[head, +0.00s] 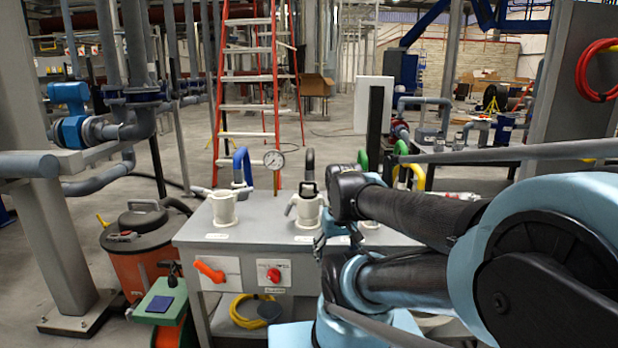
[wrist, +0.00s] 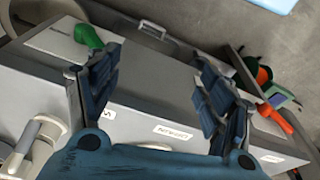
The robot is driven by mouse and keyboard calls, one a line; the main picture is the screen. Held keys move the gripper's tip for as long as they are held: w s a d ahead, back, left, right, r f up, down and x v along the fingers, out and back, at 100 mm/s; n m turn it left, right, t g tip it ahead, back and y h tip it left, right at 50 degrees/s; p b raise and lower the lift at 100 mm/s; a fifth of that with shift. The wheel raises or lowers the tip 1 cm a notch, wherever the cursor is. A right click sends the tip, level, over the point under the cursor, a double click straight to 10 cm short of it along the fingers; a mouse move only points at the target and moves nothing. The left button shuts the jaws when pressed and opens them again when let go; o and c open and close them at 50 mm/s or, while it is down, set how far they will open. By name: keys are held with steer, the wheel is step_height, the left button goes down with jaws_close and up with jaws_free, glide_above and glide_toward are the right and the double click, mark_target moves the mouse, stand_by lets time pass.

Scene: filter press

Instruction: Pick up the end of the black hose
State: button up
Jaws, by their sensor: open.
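I cannot make out the black hose in the wrist view.
The grey cabinet (head: 260,232) also carries a blue hose (head: 241,162), and green and yellow (head: 412,172) hoses show at right. An orange handle (head: 209,271) and red knob (head: 273,274) are on its front.

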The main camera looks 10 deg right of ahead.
steer(key=shift+c, duration=1.1)
steer(key=r, duration=0.1)
steer(key=w+r, duration=0.1)
steer(key=r, duration=0.1)
steer(key=shift+w+r, duration=0.25)
steer(key=shift+w, duration=0.1)
steer(key=shift+c, duration=0.7)
step_height(320, 180, up, 21)
steer(key=n+t+y, duration=0.1)
steer(key=n+t, duration=0.1)
steer(key=n, duration=0.1)
glide_above(311, 160)
steer(key=s+d, duration=0.2)
steer(key=s, duration=0.2)
steer(key=x, duration=1)
steer(key=shift+a+f, duration=0.25)
steer(key=shift+a, duration=0.15)
steer(key=shift+x, duration=3.2)
